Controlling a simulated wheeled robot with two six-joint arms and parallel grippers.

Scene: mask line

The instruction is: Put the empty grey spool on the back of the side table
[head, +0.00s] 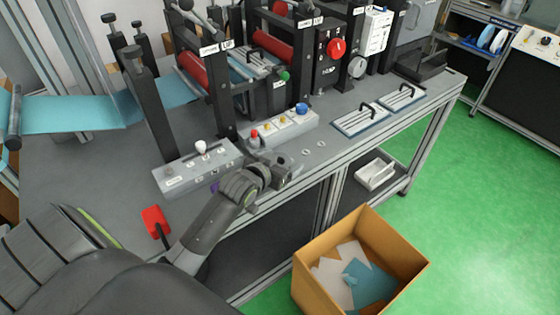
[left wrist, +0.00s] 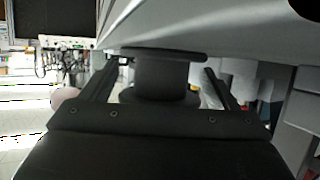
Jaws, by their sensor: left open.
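My left gripper (head: 284,172) is over the front edge of the grey machine bench (head: 330,158), beside the small control boxes. In the left wrist view its two fingers (left wrist: 160,82) are apart. A dark grey shape like a spool, with a wide flat rim and a narrower core (left wrist: 163,75), shows between the fingers; I cannot tell whether they touch it. In the head view I cannot make out a separate spool at the gripper. No side table can be told with certainty. My right gripper is not in view.
A cardboard box (head: 416,268) with paper scraps stands on the green floor in front of the bench. A control box with a white knob (head: 200,166) and a red-headed tool (head: 155,220) are near the arm. Black posts and red rollers (head: 198,78) stand behind. Green floor is clear at right.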

